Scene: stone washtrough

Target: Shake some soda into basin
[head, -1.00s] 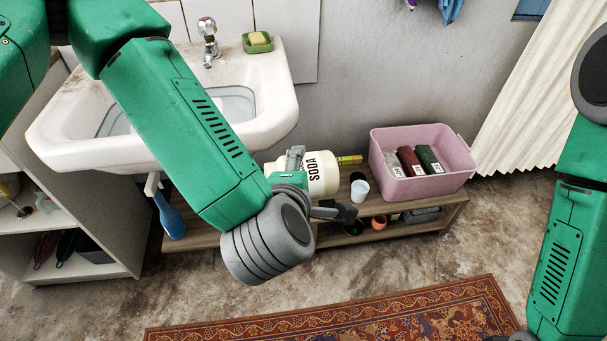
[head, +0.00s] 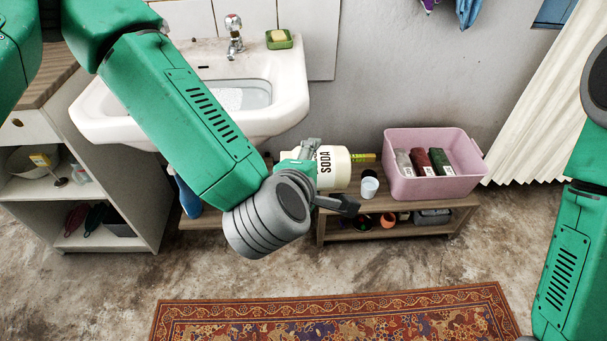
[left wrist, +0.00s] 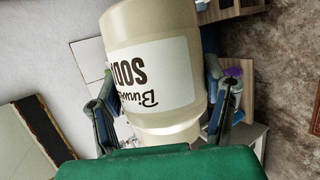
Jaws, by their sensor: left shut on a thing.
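A cream soda container (head: 333,168) with a white label reading SODA lies on its side in my left gripper (head: 318,180), in front of the wall and over the low bench. In the left wrist view the soda container (left wrist: 152,60) fills the middle, with a finger of the left gripper (left wrist: 162,110) on each side of it. The gripper is shut on it. The white basin (head: 290,110) is on the wall at upper left, partly hidden by my left arm; the container is below and right of it. My right gripper is out of view; only the right arm shows.
A tap (head: 234,36) and a green soap dish (head: 279,39) are at the basin's back. A shelf unit (head: 140,200) is at left, a patterned rug (head: 335,315) in front.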

